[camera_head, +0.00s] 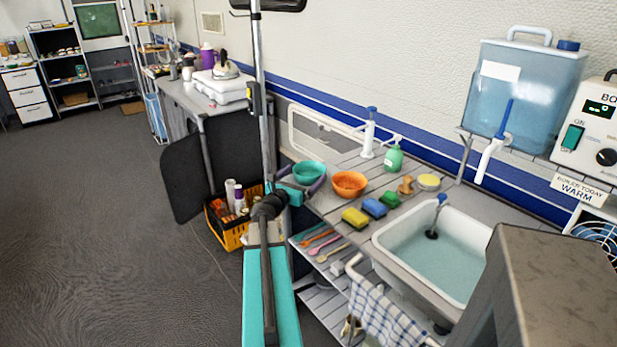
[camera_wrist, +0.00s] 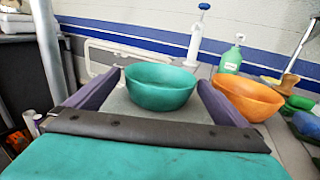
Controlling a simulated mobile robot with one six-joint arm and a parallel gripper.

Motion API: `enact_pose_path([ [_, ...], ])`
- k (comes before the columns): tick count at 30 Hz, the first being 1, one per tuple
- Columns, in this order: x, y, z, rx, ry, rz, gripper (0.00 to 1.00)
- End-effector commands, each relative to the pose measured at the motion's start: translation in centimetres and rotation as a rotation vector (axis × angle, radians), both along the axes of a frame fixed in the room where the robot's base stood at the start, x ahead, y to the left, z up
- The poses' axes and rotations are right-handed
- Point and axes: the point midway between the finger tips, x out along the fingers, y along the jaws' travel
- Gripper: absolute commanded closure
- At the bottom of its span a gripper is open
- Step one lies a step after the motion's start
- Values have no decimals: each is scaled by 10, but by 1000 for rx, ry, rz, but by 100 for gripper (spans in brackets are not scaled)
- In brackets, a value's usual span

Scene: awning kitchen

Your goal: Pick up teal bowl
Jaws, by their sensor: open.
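The teal bowl (camera_head: 309,173) stands upright near the left end of the grey slatted counter, beside an orange bowl (camera_head: 349,184). In the wrist view the teal bowl (camera_wrist: 160,86) is in the middle, between the two purple fingers of my gripper (camera_wrist: 154,98). The fingers are open, with a gap visible on each side of the bowl. In the head view my gripper (camera_head: 302,188) reaches the bowl from the front left. My arm hides part of the counter's left end.
The orange bowl also shows close to the right finger in the wrist view (camera_wrist: 242,98). Sponges (camera_head: 355,217), a green soap bottle (camera_head: 393,157) and a sink (camera_head: 440,250) with water lie to the right. A yellow crate (camera_head: 228,232) with bottles stands on the floor at left.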

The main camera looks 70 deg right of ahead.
Motion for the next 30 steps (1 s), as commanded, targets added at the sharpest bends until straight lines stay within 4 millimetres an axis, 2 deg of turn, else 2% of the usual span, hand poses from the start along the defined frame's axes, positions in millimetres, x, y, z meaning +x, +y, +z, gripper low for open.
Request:
enact_pose_path([
  [3,-1,-14,1,0,0,-1,0],
  [8,-3,-23,0,0,-1,-1,0],
  [26,-4,-24,0,0,0,0,0],
  [30,-4,-24,0,0,0,0,20],
])
